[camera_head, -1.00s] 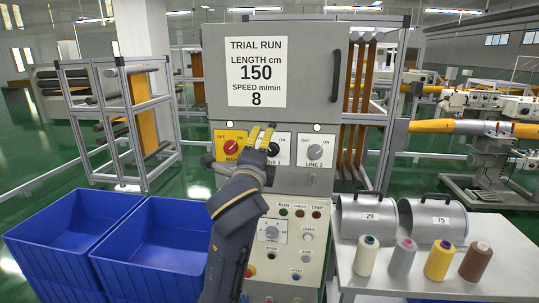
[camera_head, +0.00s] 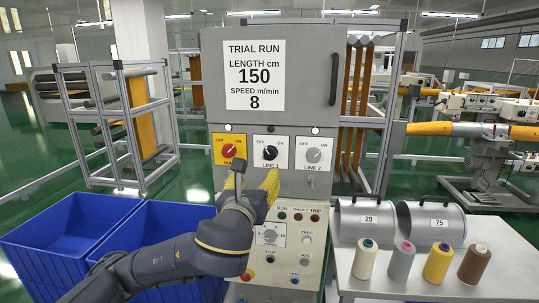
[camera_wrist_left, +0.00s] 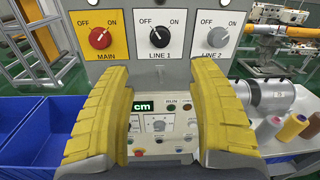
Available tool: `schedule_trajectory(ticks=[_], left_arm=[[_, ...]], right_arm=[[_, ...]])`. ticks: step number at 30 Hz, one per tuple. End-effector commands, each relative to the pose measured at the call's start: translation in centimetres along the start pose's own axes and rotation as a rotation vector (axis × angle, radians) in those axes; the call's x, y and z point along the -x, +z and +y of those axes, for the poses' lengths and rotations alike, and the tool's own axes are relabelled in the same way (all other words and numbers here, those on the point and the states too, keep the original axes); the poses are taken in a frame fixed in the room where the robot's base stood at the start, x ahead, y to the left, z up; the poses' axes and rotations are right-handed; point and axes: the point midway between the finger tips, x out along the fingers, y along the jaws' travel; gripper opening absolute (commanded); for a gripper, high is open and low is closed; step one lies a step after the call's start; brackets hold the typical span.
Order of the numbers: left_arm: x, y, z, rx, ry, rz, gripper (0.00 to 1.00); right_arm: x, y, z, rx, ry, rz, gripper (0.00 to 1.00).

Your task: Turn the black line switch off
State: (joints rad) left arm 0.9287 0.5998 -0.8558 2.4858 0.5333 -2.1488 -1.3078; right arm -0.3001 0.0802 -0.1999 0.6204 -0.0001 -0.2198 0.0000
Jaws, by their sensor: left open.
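The black line switch (camera_head: 270,153) sits on the white LINE 1 plate, between the red MAIN switch (camera_head: 229,151) and the grey LINE 2 switch (camera_head: 313,155). The black switch also shows unobstructed in the left wrist view (camera_wrist_left: 159,37). Its pale mark appears to lean to the upper left, toward OFF. My left gripper (camera_head: 256,176) is open and empty, just below the black switch and apart from it. Its two yellow fingers (camera_wrist_left: 159,85) stand spread in the left wrist view, with the switch above and between them. My right gripper is not in view.
The lower button panel (camera_head: 290,240) is partly behind my left arm. Blue bins (camera_head: 70,235) stand at left. A table (camera_head: 420,285) at right holds thread cones and two grey drums. A door handle (camera_head: 334,78) juts out above the switches.

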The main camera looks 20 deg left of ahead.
Motion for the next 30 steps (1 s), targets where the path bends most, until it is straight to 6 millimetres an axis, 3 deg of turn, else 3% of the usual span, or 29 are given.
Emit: schedule_trajectory(ticks=[21,30], left_arm=[[-12.2,0.1,0.1,0.003,0.003,-0.001,0.59],[-15.6,0.1,0.0,0.003,0.001,-0.001,0.59]], right_arm=[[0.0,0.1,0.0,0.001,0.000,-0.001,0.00],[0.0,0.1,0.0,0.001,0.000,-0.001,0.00]])
